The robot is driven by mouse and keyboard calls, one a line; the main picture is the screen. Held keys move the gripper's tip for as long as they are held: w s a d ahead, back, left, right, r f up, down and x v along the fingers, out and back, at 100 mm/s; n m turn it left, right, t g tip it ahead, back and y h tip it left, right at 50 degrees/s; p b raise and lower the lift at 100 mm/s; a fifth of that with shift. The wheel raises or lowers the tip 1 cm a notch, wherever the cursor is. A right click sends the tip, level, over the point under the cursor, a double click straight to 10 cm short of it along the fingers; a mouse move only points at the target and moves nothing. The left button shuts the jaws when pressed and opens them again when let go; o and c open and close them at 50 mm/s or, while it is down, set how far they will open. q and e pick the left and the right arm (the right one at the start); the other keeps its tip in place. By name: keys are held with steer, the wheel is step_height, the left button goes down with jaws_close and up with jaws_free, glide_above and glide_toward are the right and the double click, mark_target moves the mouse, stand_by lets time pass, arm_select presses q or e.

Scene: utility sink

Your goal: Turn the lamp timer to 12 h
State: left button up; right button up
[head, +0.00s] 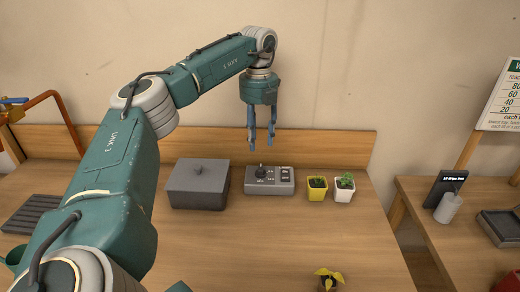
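The lamp timer (281,188) is a grey box on the wooden bench, near the wooden backboard. It has a dark knob (263,173) on its left part and small dark labels on its right. The knob's pointer and the labels are too small to read. My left gripper (262,147) points down above the knob, with its two fingers apart and nothing between them. The fingertips appear clear of the knob. My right gripper is not in view.
A dark grey lidded box (199,186) stands left of the timer. A yellow pot (317,194) and a white pot (343,195) with plants stand at its right. A small yellow-leaved plant (328,275) is at the front. The bench between is clear.

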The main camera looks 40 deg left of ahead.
arm_select(q)
glide_above(261, 171)
steer(key=a, duration=0.2)
steer(key=f, duration=0.4)
steer(key=shift+w+d+f+p, duration=0.1)
steer(key=shift+w+d+p, duration=0.15)
steer(key=shift+p, duration=0.1)
steer(key=f, duration=0.5)
steer(key=shift+w+a+f+p, duration=0.15)
steer(key=shift+w+f+p, duration=0.1)
steer(key=shift+p, duration=0.1)
steer(key=shift+f, duration=0.35)
steer(key=shift+c, duration=0.2)
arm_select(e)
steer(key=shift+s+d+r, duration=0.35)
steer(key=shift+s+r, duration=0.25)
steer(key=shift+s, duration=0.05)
arm_select(q)
steer(key=c, duration=0.9)
jaws_close()
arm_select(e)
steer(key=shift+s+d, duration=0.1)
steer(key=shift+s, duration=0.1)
